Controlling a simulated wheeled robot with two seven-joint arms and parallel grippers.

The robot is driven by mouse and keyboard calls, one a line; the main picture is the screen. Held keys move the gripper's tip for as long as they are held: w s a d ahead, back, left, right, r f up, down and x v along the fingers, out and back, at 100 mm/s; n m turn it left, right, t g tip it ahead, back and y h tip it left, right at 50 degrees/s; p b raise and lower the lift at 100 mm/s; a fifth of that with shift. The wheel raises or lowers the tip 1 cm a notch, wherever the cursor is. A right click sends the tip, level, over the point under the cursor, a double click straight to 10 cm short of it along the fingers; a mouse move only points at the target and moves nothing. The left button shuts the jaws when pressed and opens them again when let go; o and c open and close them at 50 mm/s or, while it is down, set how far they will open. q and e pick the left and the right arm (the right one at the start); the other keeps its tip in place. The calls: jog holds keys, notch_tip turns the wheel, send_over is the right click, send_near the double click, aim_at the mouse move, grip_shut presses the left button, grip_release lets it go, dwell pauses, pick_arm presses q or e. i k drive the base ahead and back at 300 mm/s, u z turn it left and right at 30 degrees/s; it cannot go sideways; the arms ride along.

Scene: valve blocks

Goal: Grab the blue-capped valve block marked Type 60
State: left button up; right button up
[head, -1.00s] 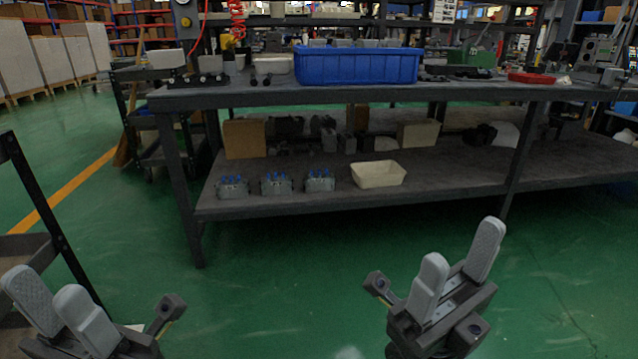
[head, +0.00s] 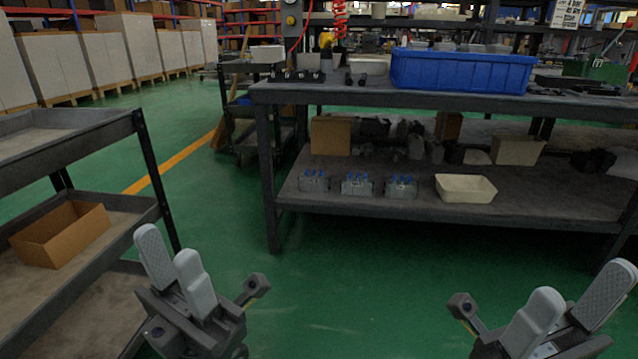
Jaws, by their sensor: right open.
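Three grey valve blocks with blue caps stand in a row on the lower shelf of the workbench: a left one (head: 314,181), a middle one (head: 357,185) and a right one (head: 401,187). Their type markings are too small to read. My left gripper (head: 174,266) is in front of the bench at lower left, empty, with its two grey fingers a little apart. My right gripper (head: 570,315) is open and empty at lower right. Both grippers are well short of the blocks and touch nothing.
A cream tray (head: 466,188) stands right of the blocks on the lower shelf (head: 420,217). A blue bin (head: 461,72) sits on the bench top. A shelved cart (head: 128,203) with a cardboard box (head: 61,235) is at left. Green floor before the bench is clear.

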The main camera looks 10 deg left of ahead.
aim_at(308, 182)
jog(key=z, duration=0.35)
jog(key=i, duration=0.6)
jog(key=z, duration=0.6)
jog(key=i, duration=0.95)
jog(key=u, duration=0.4)
jog(key=i, duration=0.9)
jog(key=u, duration=0.5)
